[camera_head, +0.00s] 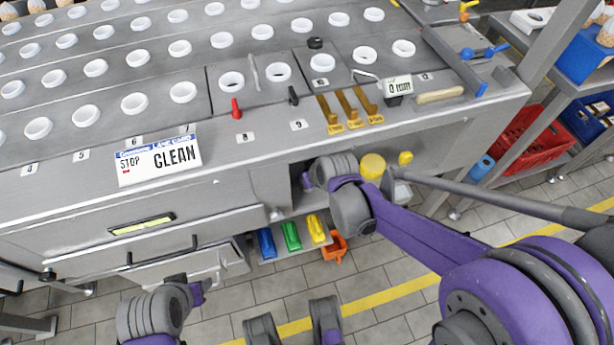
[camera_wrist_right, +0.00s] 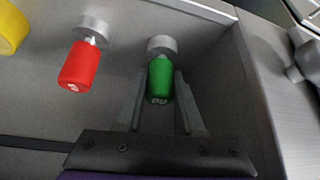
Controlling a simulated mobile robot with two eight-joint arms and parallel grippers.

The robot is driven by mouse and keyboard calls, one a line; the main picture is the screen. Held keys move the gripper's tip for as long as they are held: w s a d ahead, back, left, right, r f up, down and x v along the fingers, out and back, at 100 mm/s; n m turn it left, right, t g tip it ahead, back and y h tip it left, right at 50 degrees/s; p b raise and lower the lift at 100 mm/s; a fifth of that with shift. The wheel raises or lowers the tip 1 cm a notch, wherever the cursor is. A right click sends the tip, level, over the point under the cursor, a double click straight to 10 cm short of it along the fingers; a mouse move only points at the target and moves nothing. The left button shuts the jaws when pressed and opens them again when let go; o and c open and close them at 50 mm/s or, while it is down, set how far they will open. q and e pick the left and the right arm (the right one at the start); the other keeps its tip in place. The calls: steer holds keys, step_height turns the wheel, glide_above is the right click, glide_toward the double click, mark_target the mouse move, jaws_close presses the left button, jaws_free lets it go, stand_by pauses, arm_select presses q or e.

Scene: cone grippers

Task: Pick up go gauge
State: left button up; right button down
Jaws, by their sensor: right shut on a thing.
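In the right wrist view, the go gauge (camera_wrist_right: 160,80) has a green handle with a pale label on its end and a round grey metal head. The fingers of my right gripper (camera_wrist_right: 160,102) are on either side of the green handle, shut on it. In the head view, my right arm reaches to the opening under the bench top; its fingers and the green gauge are hidden there.
A red-handled gauge (camera_wrist_right: 80,65) is left of the green one, and a yellow object (camera_wrist_right: 10,28) is beyond it. Grey walls surround the gauges. The bench top (camera_head: 330,145) is above, with several white rings. Coloured bins (camera_head: 291,236) sit on a lower shelf.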

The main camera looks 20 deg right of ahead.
steer(key=shift+s+d+r, duration=0.1)
steer(key=shift+s+r, duration=0.15)
steer(key=shift+r, duration=0.1)
steer(key=s+d+r+p, duration=0.1)
steer(key=s+r+p, duration=0.1)
steer(key=s, duration=0.4)
steer(key=s+d+r+p, duration=0.2)
steer(key=s+r, duration=0.3)
steer(key=s, duration=0.2)
